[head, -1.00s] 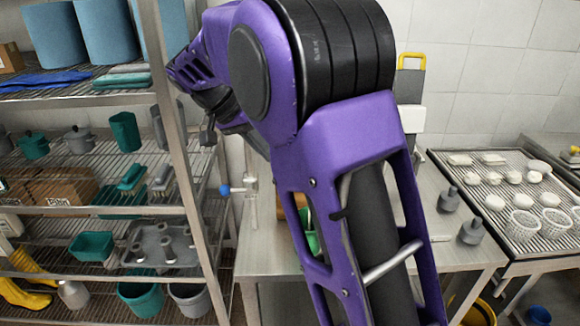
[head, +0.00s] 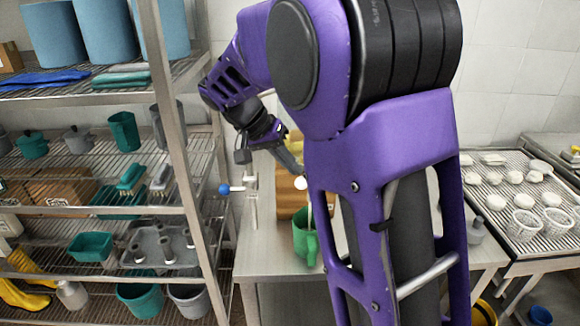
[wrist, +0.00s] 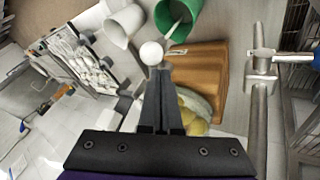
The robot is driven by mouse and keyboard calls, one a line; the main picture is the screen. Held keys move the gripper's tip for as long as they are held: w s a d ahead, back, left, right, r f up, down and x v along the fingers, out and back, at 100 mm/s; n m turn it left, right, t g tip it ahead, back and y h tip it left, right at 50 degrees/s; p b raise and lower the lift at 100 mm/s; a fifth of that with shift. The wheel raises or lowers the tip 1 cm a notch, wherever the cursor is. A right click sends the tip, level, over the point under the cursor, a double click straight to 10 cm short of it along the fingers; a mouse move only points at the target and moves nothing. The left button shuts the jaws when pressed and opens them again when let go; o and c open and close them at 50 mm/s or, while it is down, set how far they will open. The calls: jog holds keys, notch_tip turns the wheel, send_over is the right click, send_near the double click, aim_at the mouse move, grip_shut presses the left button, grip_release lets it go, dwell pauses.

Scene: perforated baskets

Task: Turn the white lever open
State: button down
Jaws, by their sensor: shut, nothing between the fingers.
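A white ball knob (head: 300,183), which looks like the end of the white lever, shows above a green mug, left of my arm. In the wrist view the white knob (wrist: 151,53) appears right at the tips of my gripper (wrist: 162,72). The two fingers are shut together and empty. I cannot tell whether they touch the knob. My gripper (head: 292,165) is partly visible in the head view, pointing down right towards the knob. The lever's stem and mount are mostly hidden by my fingers and arm.
A metal fitting with a blue knob (head: 224,189) stands left of my gripper; its blue handle (wrist: 295,58) is at right in the wrist view. The green mug (head: 304,242) and a wooden board (wrist: 200,70) are close by. A wire shelf (head: 190,190) stands left.

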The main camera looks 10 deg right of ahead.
jog(key=shift+s+d+f+n+t+b, duration=0.1)
jog(key=shift+s+d+n+t+b, duration=0.2)
jog(key=shift+n+b, duration=0.3)
jog(key=shift+s+d+f+n+t+b, duration=0.1)
jog(key=shift+s+d+n+t+b, duration=0.05)
jog(key=shift+s+n+t+b, duration=0.35)
jog(key=shift+s+d+r, duration=0.1)
jog(key=shift+d, duration=0.2)
jog(key=shift+a+y, duration=0.1)
jog(key=shift+y, duration=0.2)
